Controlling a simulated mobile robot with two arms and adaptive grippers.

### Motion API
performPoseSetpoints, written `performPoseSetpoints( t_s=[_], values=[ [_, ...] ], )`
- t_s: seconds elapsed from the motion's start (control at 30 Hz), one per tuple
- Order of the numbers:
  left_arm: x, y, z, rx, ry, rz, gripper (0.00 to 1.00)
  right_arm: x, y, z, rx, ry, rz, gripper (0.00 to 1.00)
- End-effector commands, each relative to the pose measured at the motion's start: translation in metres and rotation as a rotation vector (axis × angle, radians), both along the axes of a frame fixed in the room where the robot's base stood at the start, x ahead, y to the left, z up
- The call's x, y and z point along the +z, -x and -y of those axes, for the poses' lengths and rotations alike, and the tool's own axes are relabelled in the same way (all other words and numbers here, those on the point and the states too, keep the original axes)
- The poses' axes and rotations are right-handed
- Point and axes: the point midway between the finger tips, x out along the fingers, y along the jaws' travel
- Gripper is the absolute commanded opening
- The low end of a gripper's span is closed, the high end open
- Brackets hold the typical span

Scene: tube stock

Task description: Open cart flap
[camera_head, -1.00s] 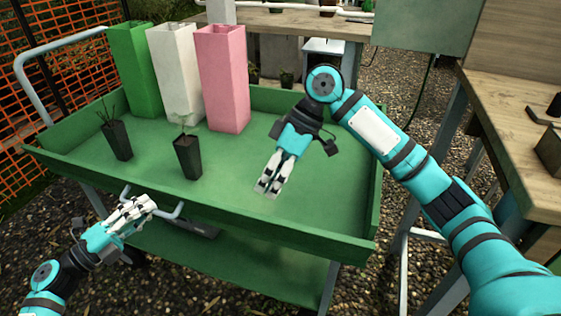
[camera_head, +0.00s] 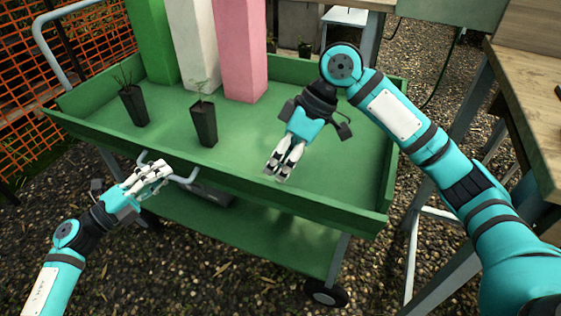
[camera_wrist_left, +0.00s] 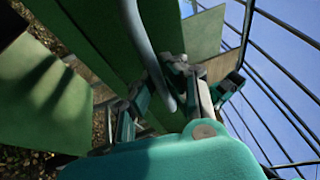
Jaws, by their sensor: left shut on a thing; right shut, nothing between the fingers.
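The green cart (camera_head: 330,208) stands in front of me with its near side wall, the flap (camera_head: 235,187), upright. A grey bar handle (camera_head: 183,179) sticks out from that wall, and it also shows in the left wrist view (camera_wrist_left: 143,45). My left gripper (camera_head: 160,172) is at the left part of the handle, its fingers shut on it. In the left wrist view the left gripper's fingers (camera_wrist_left: 150,95) lie on both sides of the bar. My right gripper (camera_head: 277,175) is shut and empty above the cart's tray, behind the near wall.
Two black pots with seedlings (camera_head: 134,107) (camera_head: 204,124) stand in the tray. Tall green (camera_head: 150,40), white (camera_head: 192,45) and pink (camera_head: 240,50) tubes stand behind them. A wooden bench (camera_head: 520,110) is at the right. Gravel lies in front.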

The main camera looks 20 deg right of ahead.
Motion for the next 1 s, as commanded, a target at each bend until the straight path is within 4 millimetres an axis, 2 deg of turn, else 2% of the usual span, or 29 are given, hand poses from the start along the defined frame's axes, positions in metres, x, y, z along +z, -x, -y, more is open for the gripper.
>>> performPoseSetpoints(
  t_s=[0.03, 0.07, 0.17, 0.7, 0.87, 1.0],
  values=[
    [-0.008, -0.001, 0.0, 0.007, -0.013, -0.007, 0.0, -0.001, 0.0, 0.0, 0.001, 0.0, -0.001, 0.0],
    [-0.008, -0.001, 0.0, 0.007, -0.013, -0.007, 0.09, -0.001, 0.0, 0.0, 0.001, 0.0, -0.001, 0.0],
    [-0.007, 0.0, 0.0, 0.006, -0.011, -0.008, 0.21, -0.001, 0.0, 0.0, 0.001, 0.0, -0.001, 0.0],
    [-0.003, 0.001, -0.003, 0.002, -0.006, -0.002, 0.21, 0.0, 0.0, 0.0, 0.0, -0.001, -0.001, 0.0],
    [-0.007, 0.012, -0.022, 0.004, -0.007, -0.003, 0.21, 0.0, 0.0, 0.0, 0.0, -0.001, -0.001, 0.0],
    [-0.013, 0.027, -0.048, 0.003, -0.008, -0.006, 0.21, 0.0, 0.0, 0.0, 0.0, -0.001, -0.001, 0.0]
  ],
)
